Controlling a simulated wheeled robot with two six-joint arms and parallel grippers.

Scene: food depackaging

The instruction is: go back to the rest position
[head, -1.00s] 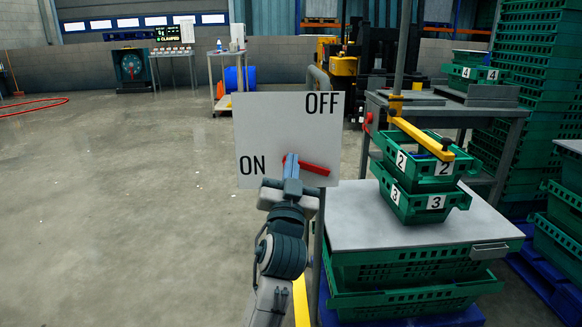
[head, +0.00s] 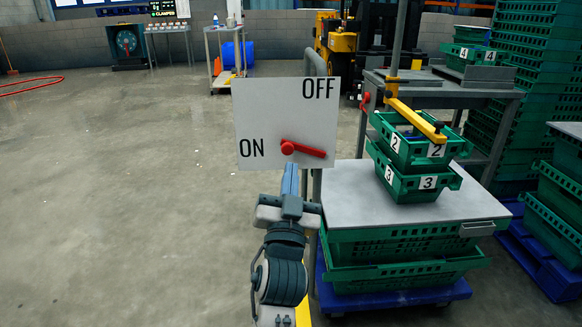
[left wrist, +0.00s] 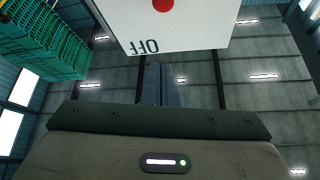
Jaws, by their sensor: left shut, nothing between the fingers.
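My left gripper (head: 290,178) is shut and empty, just below the red lever and in front of the lower part of the white switch board (head: 262,110). The board is marked OFF at the top right and ON at the lower left. Its red lever (head: 306,150) turns on a round hub and slants down to the right. In the left wrist view my shut fingers (left wrist: 160,84) point up at the board (left wrist: 190,28), with the OFF mark upside down and the red hub at the top edge. My right gripper is not in view.
Right of the board, stacked green crates 2 (head: 396,126) and 3 (head: 410,186) stand on a grey-topped table (head: 350,200) under a yellow bar (head: 415,122). Crate 4 (head: 470,58) sits behind. Tall crate stacks stand at the right. Open floor (head: 120,200) lies to the left.

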